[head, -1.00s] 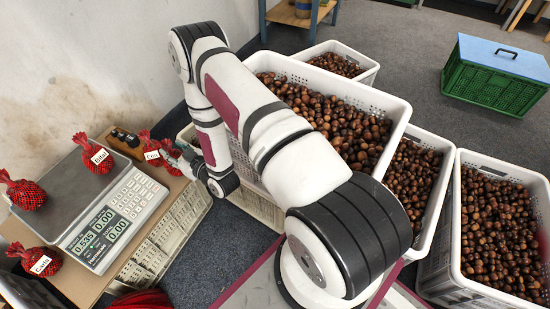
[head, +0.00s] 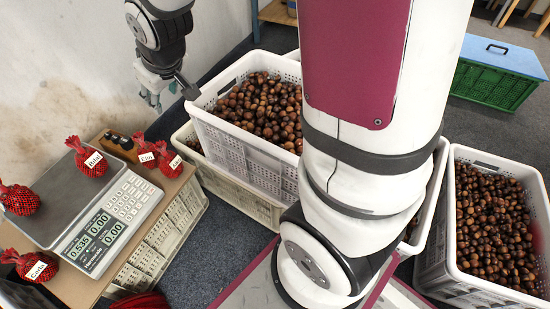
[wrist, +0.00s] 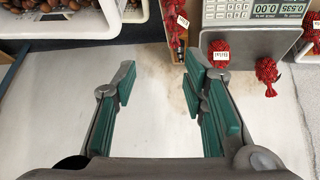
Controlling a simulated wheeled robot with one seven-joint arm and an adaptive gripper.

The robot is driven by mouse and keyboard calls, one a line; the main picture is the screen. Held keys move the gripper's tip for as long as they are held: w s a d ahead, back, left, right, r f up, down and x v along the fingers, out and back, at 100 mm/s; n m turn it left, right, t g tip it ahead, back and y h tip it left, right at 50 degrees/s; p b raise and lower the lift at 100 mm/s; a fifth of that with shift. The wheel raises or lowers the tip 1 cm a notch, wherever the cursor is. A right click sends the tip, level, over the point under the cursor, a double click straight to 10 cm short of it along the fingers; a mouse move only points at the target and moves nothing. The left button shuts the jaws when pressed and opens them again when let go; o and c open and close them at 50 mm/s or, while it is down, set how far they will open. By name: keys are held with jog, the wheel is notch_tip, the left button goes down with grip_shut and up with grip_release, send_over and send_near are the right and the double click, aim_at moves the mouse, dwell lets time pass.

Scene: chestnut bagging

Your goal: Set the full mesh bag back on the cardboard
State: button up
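Red mesh bags sit around the scale. The bag labelled Bilal (head: 92,164) is at the far edge of the scale plate (head: 55,190), and an unlabelled-looking bag (head: 20,200) is at the plate's left edge. The bag labelled Carlo (head: 36,268) stands beside the scale on the brown cardboard (head: 76,286). The bag labelled Elio (head: 144,146) and another red bag (head: 169,162) stand close together on the cardboard's right part. My gripper (head: 153,102) is raised above and behind these two, apart from them. The wrist view shows its teal-padded fingers (wrist: 165,88) spread, with nothing between them.
The scale display (head: 98,228) reads 0.535 and zeros. White crates full of chestnuts stand right of the cardboard, one (head: 230,140) close by. The wall is close to my gripper.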

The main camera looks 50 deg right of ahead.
jog(key=s+a+r+m+g, duration=0.1)
jog(key=s+r+g, duration=0.2)
jog(key=s, duration=1.4)
jog(key=s+a+r+g, duration=0.1)
jog(key=s+r+g, duration=0.2)
jog(key=s, duration=1.4)
notch_tip(320, 180, up, 2)
jog(key=shift+s+r+m, duration=0.25)
jog(key=shift+s+m, duration=0.15)
notch_tip(320, 180, up, 29)
jog(key=t+p, duration=0.3)
jog(key=p, duration=2.4)
jog(key=shift+d+t, duration=0.2)
jog(key=shift+t, duration=0.1)
jog(key=shift+w, duration=0.1)
